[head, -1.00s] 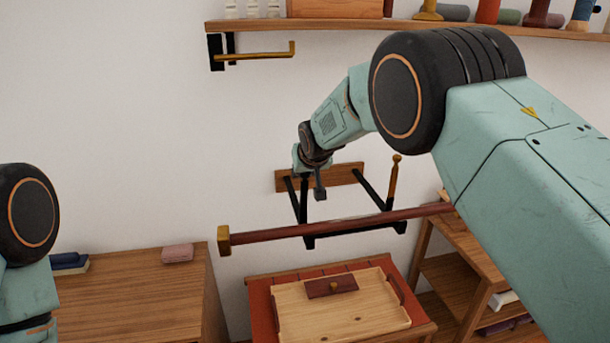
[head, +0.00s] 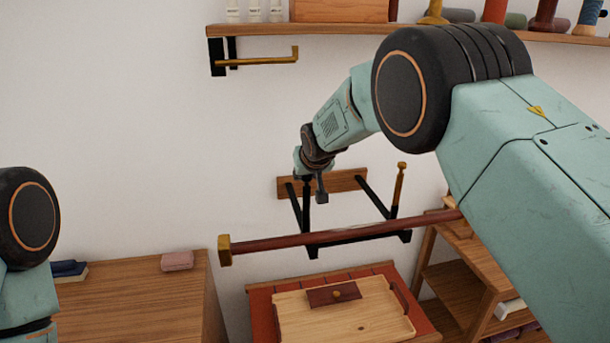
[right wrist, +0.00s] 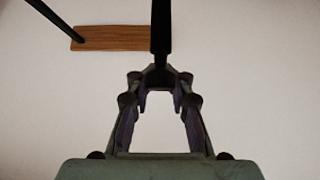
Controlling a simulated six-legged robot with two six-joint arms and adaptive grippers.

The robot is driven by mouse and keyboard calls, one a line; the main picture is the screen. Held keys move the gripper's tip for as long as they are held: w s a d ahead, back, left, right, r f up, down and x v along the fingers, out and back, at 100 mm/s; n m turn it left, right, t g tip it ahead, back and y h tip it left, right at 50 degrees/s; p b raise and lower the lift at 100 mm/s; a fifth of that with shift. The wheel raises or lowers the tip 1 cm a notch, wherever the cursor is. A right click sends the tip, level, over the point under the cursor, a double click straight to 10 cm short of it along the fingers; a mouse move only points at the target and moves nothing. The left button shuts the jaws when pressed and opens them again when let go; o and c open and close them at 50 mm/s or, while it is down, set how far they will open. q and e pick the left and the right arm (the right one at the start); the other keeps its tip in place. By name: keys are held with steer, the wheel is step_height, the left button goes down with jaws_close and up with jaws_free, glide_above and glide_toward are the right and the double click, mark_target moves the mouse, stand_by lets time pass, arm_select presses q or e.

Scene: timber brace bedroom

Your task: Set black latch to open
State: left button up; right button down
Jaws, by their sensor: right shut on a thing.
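The black latch (head: 306,208) stands roughly upright at the left end of the wall bracket's front, above the dark red rail. My right gripper (head: 313,188) is at its top, in front of the wooden wall plate (head: 350,181). In the right wrist view, the fingertips (right wrist: 160,80) are shut on the end of the black latch (right wrist: 161,30), which runs up out of the picture. A brass-coloured latch (head: 399,186) stands upright at the bracket's right end. My left gripper is out of view; only part of its arm shows at the left edge.
The dark red rail (head: 370,228) lies across the black bracket. Below it is a wooden tray (head: 375,318) on a small table. A cabinet (head: 130,300) stands left and a shelf unit (head: 450,280) right. A brass hook (head: 260,61) hangs under the upper shelf (head: 350,32).

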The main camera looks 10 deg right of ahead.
steer(key=shift+r, duration=0.2)
steer(key=c, duration=1.6)
jaws_free()
steer(key=shift+c, duration=0.2)
steer(key=o, duration=0.5)
steer(key=shift+s, duration=0.3)
steer(key=shift+c, duration=0.2)
steer(key=shift+o, duration=0.2)
steer(key=shift+w+f, duration=0.2)
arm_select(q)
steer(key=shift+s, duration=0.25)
arm_select(e)
steer(key=v, duration=1.2)
steer(key=shift+w, duration=0.1)
